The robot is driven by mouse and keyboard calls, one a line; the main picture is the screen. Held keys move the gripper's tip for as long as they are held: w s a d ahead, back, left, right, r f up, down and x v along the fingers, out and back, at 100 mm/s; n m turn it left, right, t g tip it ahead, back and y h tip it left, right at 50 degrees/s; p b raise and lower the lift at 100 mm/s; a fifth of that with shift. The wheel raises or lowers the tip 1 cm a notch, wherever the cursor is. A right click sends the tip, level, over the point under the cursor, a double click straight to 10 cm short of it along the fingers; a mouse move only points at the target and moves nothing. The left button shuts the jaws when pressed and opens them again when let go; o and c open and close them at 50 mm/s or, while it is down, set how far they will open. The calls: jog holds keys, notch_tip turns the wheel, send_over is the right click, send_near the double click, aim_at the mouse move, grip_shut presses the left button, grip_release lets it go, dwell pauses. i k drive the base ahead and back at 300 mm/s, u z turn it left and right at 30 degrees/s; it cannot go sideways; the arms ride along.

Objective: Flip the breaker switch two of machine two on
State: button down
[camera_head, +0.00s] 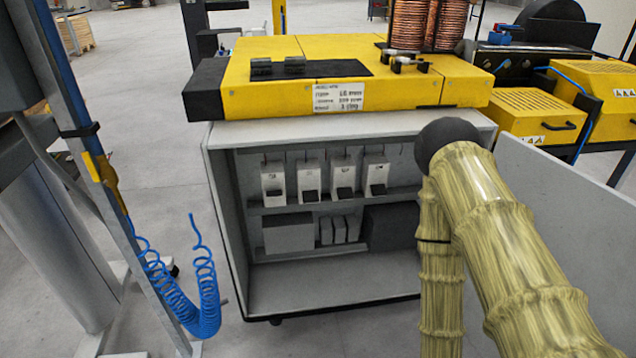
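An open grey cabinet (217,185) stands under a yellow machine top (285,45). On its upper rail is a row of several white breakers with dark toggles. The second breaker from the left (308,176) stands between the leftmost breaker (272,177) and the third one (342,173); the rightmost breaker (376,171) is near my arm. The toggles are too small to tell on from off. No label shows which machine is number two. My sleeved arm is in front of the cabinet's right side. My gripper is out of the picture.
The cabinet door (560,205) is open to the right. Lower inside are a grey box (288,235) and a dark box (390,228). A coiled blue hose (203,300) hangs beside a post (80,160) at left. Yellow machines (540,115) stand at right.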

aim_at(311, 196)
jog(key=u, duration=1.9)
jog(key=k, duration=0.7)
jog(key=z, duration=1.15)
jog(key=i, duration=0.45)
